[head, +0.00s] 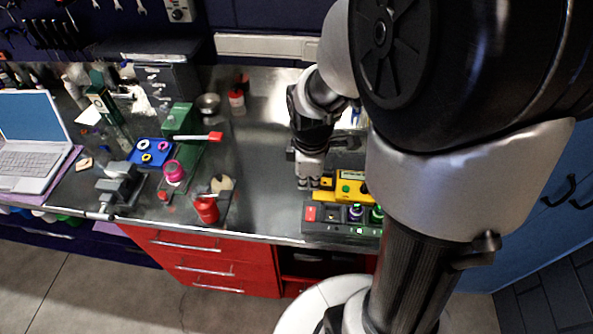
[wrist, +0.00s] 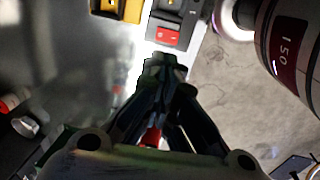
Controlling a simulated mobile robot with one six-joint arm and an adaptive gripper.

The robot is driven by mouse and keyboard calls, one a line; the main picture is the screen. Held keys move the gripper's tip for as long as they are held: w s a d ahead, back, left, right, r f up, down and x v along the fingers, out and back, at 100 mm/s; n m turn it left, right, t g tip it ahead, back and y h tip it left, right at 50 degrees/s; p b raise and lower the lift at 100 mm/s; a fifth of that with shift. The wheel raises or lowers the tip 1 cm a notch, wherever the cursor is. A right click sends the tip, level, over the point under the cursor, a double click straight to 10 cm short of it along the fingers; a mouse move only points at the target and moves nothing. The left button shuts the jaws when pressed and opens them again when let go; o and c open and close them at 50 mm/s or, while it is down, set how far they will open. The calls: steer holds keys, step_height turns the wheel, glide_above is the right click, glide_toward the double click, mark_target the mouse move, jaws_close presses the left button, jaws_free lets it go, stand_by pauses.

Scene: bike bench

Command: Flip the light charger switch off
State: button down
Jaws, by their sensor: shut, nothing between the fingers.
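The light charger (head: 331,229) is a dark box at the front edge of the metal bench in the head view. Its red switch (head: 311,213) is at the left end; the wrist view shows this red switch (wrist: 168,35) on the dark housing (wrist: 178,14). I cannot tell which way the switch is tipped. My gripper (head: 310,184) is just behind and above the switch end in the head view. In the wrist view the fingertips of my gripper (wrist: 164,64) are shut and empty, just below the switch in the picture. Contact is not visible.
A yellow box (head: 350,187) stands directly behind the charger. Lights with purple and green parts (head: 356,211) sit in the charger. A red bottle (head: 206,208) is left; the bench between is clear.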

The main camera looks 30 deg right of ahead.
mark_target(308, 210)
steer(key=f+b, duration=0.1)
steer(key=f, duration=0.3)
steer(key=f+b, duration=0.1)
steer(key=f, duration=0.3)
steer(key=w+f+b, duration=0.1)
steer(key=f+b, duration=0.1)
steer(key=f, duration=0.2)
steer(key=shift+w+d+f, duration=0.1)
steer(key=shift+d+f, duration=0.05)
steer(key=shift+d, duration=0.25)
steer(key=shift+w+f+b, duration=0.1)
steer(key=shift+f+b, duration=0.2)
steer(key=shift+f, duration=0.3)
steer(key=shift+f, duration=0.1)
steer(key=shift+w+d+f, duration=0.1)
steer(key=shift+d+f, duration=0.05)
steer(key=shift+f, duration=0.1)
steer(key=shift+s, duration=0.2)
steer(key=shift+s+a+r, duration=0.2)
steer(key=shift+s+a, duration=0.25)
